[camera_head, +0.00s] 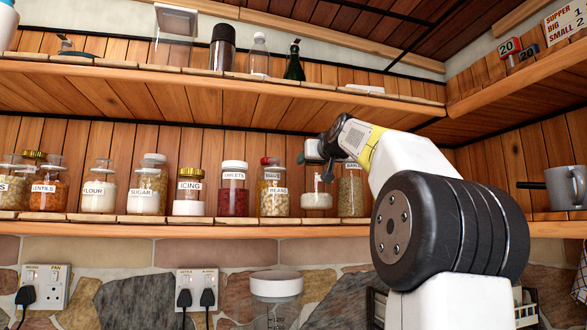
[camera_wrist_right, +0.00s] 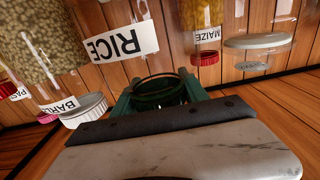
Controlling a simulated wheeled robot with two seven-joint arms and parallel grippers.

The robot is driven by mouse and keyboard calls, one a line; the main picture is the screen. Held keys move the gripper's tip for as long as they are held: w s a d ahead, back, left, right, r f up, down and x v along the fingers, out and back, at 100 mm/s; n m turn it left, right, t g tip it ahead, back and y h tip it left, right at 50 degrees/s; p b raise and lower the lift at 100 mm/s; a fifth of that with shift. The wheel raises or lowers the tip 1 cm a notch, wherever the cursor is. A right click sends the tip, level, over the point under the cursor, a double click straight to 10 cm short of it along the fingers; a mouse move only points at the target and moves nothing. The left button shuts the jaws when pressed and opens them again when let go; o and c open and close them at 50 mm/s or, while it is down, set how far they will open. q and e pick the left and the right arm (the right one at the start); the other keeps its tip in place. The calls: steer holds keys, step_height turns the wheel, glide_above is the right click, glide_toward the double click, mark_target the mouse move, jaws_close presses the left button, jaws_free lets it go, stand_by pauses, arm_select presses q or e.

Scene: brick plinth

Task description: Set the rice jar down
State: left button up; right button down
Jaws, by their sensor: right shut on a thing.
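In the right wrist view the green fingers (camera_wrist_right: 160,92) are shut around the jar's dark top, and the RICE label (camera_wrist_right: 122,43) appears upside down beyond. My left gripper is not in view.
Labelled jars line the lower shelf (camera_head: 200,220), including the sweets jar (camera_head: 233,188) and icing jar (camera_head: 189,192). An upper shelf (camera_head: 150,72) holds bottles. Sockets (camera_head: 197,290) are below. The barley jar's white lid (camera_wrist_right: 83,110) is close to my fingers.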

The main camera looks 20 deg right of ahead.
steer(key=shift+f, duration=0.45)
steer(key=shift+w+f, duration=0.15)
steer(key=shift+f, duration=0.2)
steer(key=c, duration=0.6)
jaws_free()
steer(key=shift+f, duration=0.2)
steer(key=shift+r, duration=0.15)
steer(key=s, duration=1.2)
steer(key=shift+a, duration=0.25)
